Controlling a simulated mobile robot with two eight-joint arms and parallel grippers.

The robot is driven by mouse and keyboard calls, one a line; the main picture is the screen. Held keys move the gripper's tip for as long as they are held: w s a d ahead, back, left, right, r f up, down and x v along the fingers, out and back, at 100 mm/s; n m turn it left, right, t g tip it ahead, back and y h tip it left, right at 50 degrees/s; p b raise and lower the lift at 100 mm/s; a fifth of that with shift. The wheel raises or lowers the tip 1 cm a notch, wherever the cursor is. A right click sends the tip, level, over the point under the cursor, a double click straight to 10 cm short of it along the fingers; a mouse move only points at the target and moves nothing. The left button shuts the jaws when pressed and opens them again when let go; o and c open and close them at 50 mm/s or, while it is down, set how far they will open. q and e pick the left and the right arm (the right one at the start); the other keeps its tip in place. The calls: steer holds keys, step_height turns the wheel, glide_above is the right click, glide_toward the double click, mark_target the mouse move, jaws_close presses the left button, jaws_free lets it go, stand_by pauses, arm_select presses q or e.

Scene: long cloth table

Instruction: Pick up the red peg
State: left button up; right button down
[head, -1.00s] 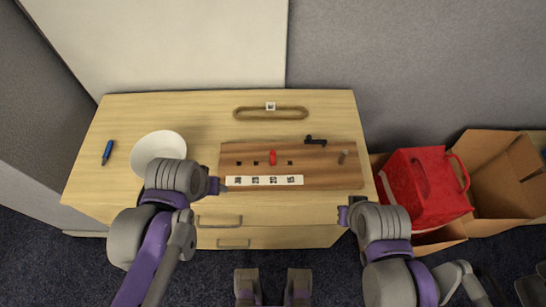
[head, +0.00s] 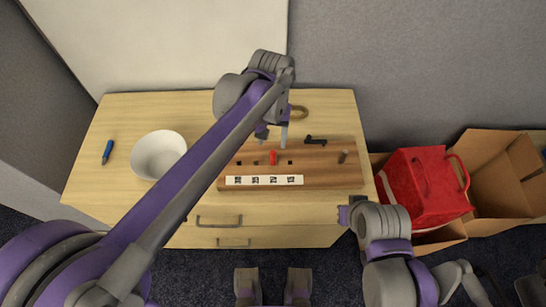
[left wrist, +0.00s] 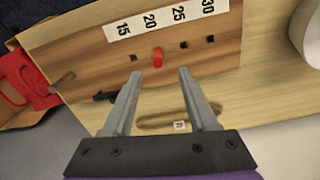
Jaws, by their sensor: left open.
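The red peg (head: 273,157) stands in a wooden board (head: 325,180) that has a row of dark square holes and a white label strip. In the left wrist view the red peg (left wrist: 157,57) is at the hole by the label 20. My left gripper (head: 273,143) is open and empty, above the back part of the board. In the left wrist view its fingers (left wrist: 158,75) point toward the peg, which shows just beyond the gap between the tips, untouched. My right gripper (head: 346,212) is at the front right of the table; its jaws are too unclear to judge.
A black handled piece (head: 316,140) and a short grey-brown peg (head: 343,156) are on the board's right part. A white bowl (head: 158,154) and a blue marker (head: 108,151) are at left. A brown loop (head: 299,112) lies behind, partly hidden. A red bag (head: 425,188) stands in a box at right.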

mark_target(273, 151)
arm_select(q)
step_height(273, 151, down, 7)
steer(key=shift+s+d+f, duration=0.15)
jaws_close()
stand_by(0.5)
